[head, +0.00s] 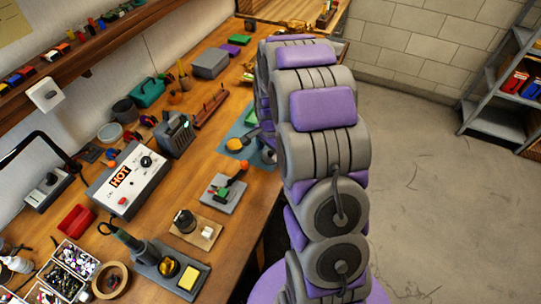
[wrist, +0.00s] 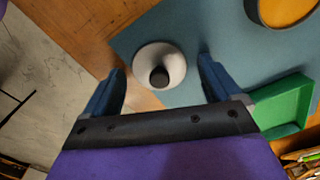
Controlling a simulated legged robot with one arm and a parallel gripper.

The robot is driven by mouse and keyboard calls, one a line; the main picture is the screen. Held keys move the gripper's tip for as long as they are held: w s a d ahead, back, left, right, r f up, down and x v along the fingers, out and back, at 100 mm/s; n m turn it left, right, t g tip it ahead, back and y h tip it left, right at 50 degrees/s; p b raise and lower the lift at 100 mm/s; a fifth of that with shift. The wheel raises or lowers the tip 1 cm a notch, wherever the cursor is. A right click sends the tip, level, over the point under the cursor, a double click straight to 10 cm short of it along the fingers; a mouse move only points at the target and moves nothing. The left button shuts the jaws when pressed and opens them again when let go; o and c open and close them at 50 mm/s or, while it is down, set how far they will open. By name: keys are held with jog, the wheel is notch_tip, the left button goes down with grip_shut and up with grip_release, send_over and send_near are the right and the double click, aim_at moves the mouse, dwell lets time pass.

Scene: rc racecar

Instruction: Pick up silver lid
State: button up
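The silver lid (wrist: 160,58) is a small round, pale disc with a black knob on top. In the wrist view it lies at the near-left edge of a blue mat (wrist: 205,22), by bare wood. My gripper (wrist: 162,74) is open, its two blue fingers on either side of the lid with gaps to both. Nothing is held. I cannot tell how high the fingertips are above the lid. In the head view my arm reaches over the bench to the mat (head: 237,132), and I cannot make out the lid there.
A round orange-topped item (wrist: 286,10) and a green tray (wrist: 286,108) lie right of the lid. The wooden bench (head: 225,225) carries a HOT control box (head: 127,181), a grey box (head: 174,134) and several small tools. Open floor (head: 430,190) lies to the right, with a metal shelf (head: 497,120).

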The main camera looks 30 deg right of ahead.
jog(key=c, duration=0.9)
jog(key=shift+c, duration=0.2)
